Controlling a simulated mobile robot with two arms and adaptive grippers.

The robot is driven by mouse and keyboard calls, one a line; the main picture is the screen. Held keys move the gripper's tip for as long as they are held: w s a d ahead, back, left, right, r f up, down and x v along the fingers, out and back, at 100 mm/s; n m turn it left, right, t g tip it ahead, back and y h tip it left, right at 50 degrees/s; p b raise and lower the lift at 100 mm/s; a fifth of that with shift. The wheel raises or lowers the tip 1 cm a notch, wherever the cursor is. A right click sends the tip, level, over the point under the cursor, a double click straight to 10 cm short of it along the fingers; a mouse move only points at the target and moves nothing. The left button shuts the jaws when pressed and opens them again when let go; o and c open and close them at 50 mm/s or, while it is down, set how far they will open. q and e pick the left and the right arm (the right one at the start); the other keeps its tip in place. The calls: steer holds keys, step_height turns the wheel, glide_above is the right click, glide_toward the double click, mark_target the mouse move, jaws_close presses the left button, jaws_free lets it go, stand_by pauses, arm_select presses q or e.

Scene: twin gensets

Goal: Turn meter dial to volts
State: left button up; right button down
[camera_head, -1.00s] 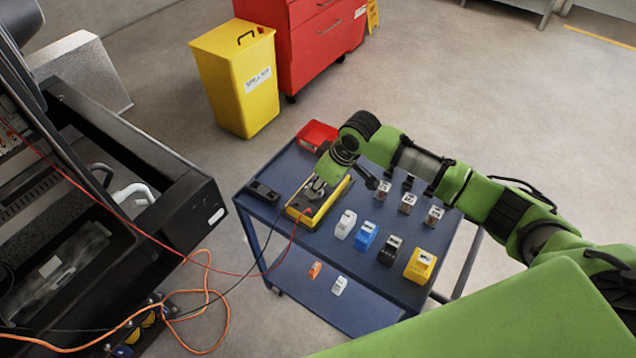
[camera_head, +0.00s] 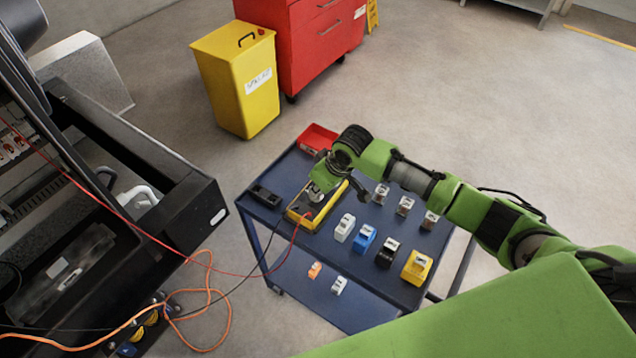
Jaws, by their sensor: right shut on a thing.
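The yellow meter (camera_head: 300,219) lies on the dark blue cart top, with a red and a black lead running from its near end to the left. My right gripper (camera_head: 316,196) is over the meter, pointing down, shut on what looks like the meter's dial. The dial itself is hidden under the gripper, so its setting cannot be read. My left gripper is not in view.
The blue cart (camera_head: 290,167) also holds a red bin (camera_head: 317,139), a black tray (camera_head: 265,195) and several small relay-like blocks, among them a blue one (camera_head: 364,238) and a yellow one (camera_head: 417,267). The open black genset housing (camera_head: 180,215) stands at left. Leads cross the gap.

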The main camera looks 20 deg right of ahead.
steer(key=m+p, duration=0.1)
steer(key=m+h+p, duration=0.1)
steer(key=m+p, duration=0.1)
steer(key=p, duration=0.1)
steer(key=shift+a+r, duration=0.2)
steer(key=shift+r, duration=0.05)
steer(key=shift+f+m+h+p, duration=0.1)
steer(key=shift+m+h+p, duration=0.5)
steer(key=shift+m+p, duration=0.45)
steer(key=shift+f+m+p, duration=0.1)
steer(key=shift+m+p, duration=0.2)
steer(key=shift+m, duration=0.55)
steer(key=shift+t+h, duration=0.3)
steer(key=c, duration=2.1)
jaws_free()
steer(key=shift+c, duration=0.2)
